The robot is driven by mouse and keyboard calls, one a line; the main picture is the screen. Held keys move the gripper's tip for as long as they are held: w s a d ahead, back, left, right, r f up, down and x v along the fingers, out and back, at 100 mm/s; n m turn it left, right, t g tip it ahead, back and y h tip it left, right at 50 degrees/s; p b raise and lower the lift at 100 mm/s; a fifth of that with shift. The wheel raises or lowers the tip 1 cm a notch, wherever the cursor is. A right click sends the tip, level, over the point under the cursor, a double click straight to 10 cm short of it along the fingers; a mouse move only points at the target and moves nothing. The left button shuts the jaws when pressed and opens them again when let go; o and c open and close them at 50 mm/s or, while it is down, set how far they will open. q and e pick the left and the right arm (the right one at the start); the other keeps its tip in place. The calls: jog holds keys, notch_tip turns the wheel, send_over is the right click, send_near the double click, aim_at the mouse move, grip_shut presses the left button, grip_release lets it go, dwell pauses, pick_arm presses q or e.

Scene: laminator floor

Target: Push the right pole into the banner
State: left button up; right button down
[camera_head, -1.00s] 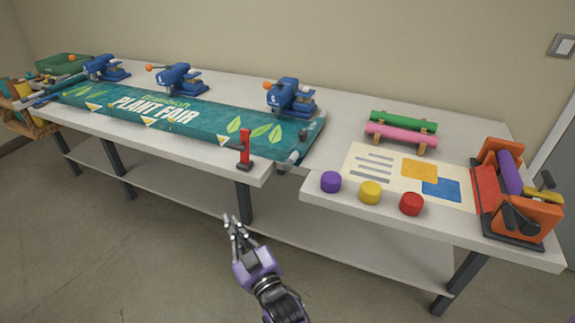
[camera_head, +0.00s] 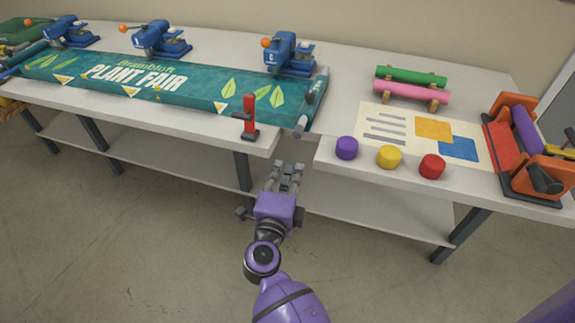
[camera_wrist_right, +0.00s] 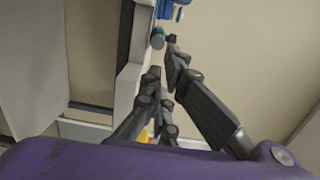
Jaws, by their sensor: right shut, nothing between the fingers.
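The teal banner (camera_head: 190,88) with "PLANT FAIR" lettering lies flat on the left table. The right pole (camera_head: 301,124) is at the banner's right end; its grey near end sticks out past the table's front edge. How far it runs inside the banner is hidden. A rounded teal-grey end, likely this pole, shows in the right wrist view (camera_wrist_right: 157,40). My right gripper (camera_head: 287,169) is shut and empty, in front of the tables and a little below the pole's end, apart from it. My left gripper is not in view.
A red upright clamp (camera_head: 250,117) stands left of the pole's end. Blue presses (camera_head: 290,54) line the banner's back edge. Purple, yellow and red knobs (camera_head: 389,156) sit on the right table's front edge. The floor in front is clear.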

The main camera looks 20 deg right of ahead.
aim_at(299, 134)
jog(key=x, duration=1.1)
jog(key=shift+w+a, duration=0.1)
jog(key=shift+w, duration=0.15)
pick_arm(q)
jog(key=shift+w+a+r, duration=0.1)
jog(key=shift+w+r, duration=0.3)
pick_arm(e)
jog(key=shift+w, duration=0.1)
jog(key=x, duration=0.4)
jog(key=shift+w+d, duration=0.1)
jog(key=shift+d, duration=0.2)
jog(key=shift+r, duration=0.15)
pick_arm(q)
jog(key=shift+p, duration=0.3)
